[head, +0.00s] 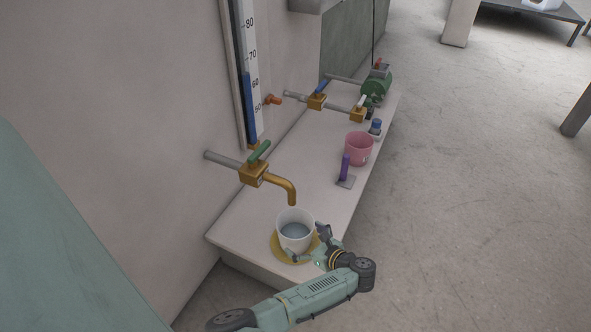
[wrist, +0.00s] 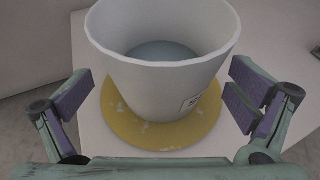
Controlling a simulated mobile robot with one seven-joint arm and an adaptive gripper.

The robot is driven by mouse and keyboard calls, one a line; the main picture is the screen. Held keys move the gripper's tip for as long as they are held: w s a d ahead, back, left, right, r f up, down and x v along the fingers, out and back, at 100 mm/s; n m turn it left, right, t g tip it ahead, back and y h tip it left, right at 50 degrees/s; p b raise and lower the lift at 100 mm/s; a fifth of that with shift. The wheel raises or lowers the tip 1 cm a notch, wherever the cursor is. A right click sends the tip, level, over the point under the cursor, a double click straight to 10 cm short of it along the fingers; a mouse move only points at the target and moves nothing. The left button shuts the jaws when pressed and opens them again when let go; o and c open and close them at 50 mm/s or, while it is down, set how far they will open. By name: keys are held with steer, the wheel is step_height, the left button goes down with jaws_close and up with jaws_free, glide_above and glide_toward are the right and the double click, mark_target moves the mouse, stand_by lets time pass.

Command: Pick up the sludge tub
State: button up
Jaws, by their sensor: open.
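A white tub (head: 294,232), which I take to be the sludge tub, stands upright on a round yellow mat (head: 281,252) below a brass spout. Grey-blue liquid shows inside it. In the wrist view the tub (wrist: 160,88) fills the middle, with a small label low on its right side, too small to read fully. The yellow mat (wrist: 125,125) shows worn white patches. My gripper (head: 308,244) is open, with one finger on each side of the tub. In the wrist view a gap shows between each finger and the wall, and the gripper (wrist: 158,97) holds nothing.
The spout with a green-handled valve (head: 254,172) hangs just above and behind the tub. Farther along the ledge (head: 262,205) are a purple-handled tool (head: 345,168), a pink tub (head: 358,148) and a green pump (head: 377,86).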

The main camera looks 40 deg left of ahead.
mark_target(286, 228)
steer(key=b+x, duration=0.1)
steer(key=x, duration=0.3)
steer(key=shift+d+f, duration=0.15)
steer(key=shift+f, duration=0.05)
steer(key=shift+w+a+f, duration=0.1)
steer(key=shift+a+f, duration=0.05)
steer(key=shift+a, duration=0.35)
steer(key=shift+c, duration=0.4)
steer(key=c, duration=1.2)
steer(key=shift+c, duration=1)
